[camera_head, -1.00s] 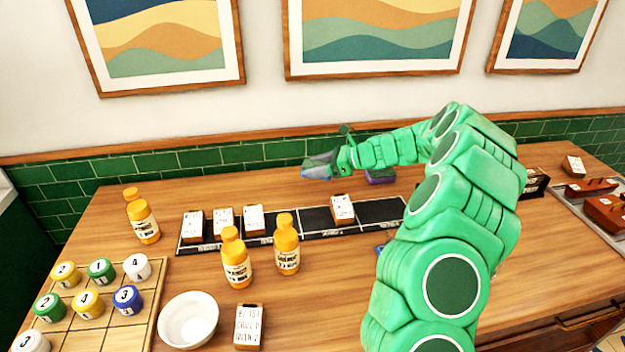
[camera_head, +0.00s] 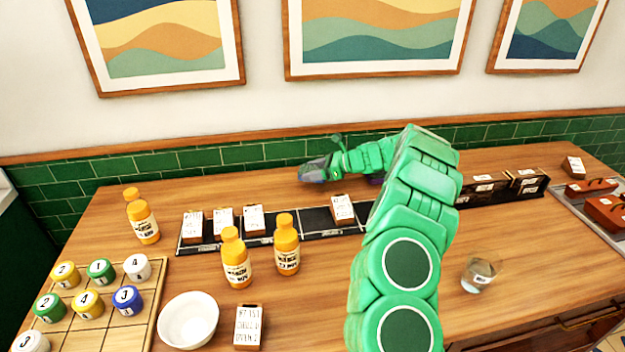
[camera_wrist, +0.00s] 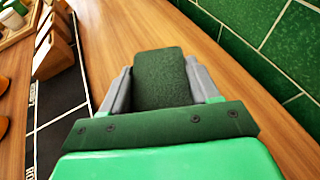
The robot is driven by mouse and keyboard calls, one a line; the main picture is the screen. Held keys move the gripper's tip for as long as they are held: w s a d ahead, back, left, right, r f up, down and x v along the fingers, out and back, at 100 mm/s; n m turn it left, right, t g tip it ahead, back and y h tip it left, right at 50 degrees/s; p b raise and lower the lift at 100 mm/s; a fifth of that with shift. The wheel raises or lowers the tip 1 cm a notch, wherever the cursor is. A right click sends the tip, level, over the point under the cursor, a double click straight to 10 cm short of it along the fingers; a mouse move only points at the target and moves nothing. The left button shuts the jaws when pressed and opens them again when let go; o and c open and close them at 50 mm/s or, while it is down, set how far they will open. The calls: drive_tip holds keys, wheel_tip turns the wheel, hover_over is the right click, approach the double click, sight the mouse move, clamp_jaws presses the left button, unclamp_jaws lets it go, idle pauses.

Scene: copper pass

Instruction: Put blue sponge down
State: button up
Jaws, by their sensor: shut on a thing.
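My gripper (camera_head: 313,170) is over the back of the wooden table, low near the green tile wall. In the wrist view its two grey fingers (camera_wrist: 160,88) are shut on the sponge (camera_wrist: 160,72), a block showing a dark green, rough face. Its blue part is not visible in the wrist view. In the head view the sponge is mostly hidden by the fingers. I cannot tell whether it touches the table.
A black divided strip (camera_head: 320,222) with several labelled blocks lies in front of my gripper. A purple item (camera_head: 376,181) is mostly behind my arm. Orange bottles (camera_head: 287,245), a white bowl (camera_head: 188,320) and a glass (camera_head: 480,273) stand nearer.

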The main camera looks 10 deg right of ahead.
sight(312, 186)
drive_tip(key=shift+w+f, duration=0.3)
drive_tip(key=shift+f, duration=1.6)
drive_tip(key=shift+f, duration=0.1)
drive_tip(key=o, duration=1)
